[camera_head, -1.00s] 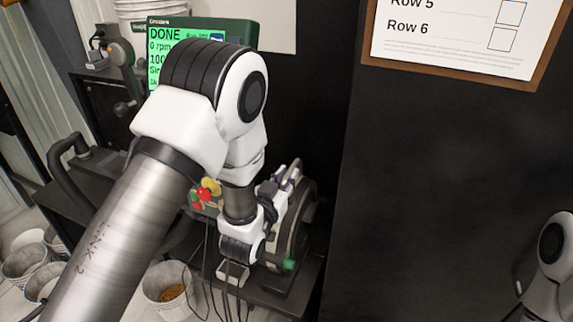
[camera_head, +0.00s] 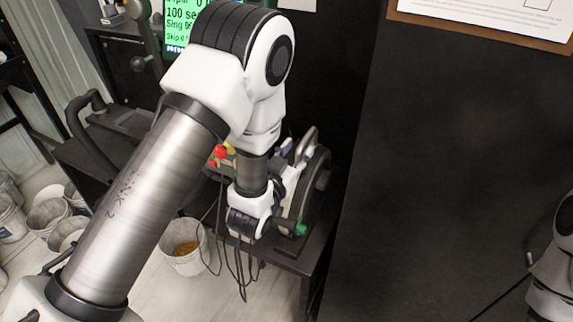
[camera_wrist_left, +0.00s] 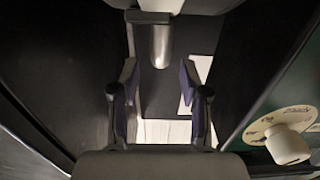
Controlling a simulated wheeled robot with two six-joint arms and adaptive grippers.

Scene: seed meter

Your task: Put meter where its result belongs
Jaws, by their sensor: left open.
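The seed meter (camera_head: 318,185), a dark round housing, sits upright on the small black stand at centre. A curved grey handle (camera_head: 306,143) shows at its top. My left gripper (camera_head: 293,158) is beside the meter's left face, partly hidden by my arm. In the left wrist view its two fingers with purple pads (camera_wrist_left: 160,95) are apart. A grey metal bar (camera_wrist_left: 161,42) shows ahead between them, and I cannot tell any contact. The display (camera_head: 182,32) is lit green with text, cut off at the top. My right gripper is out of view.
A white bucket (camera_head: 185,250) with brown grain stands on the floor by the stand. Several more buckets (camera_head: 48,217) stand at left. Thin cables hang below my left wrist. A tall black panel (camera_head: 450,170) fills the right, with a framed paper (camera_head: 490,15) on top.

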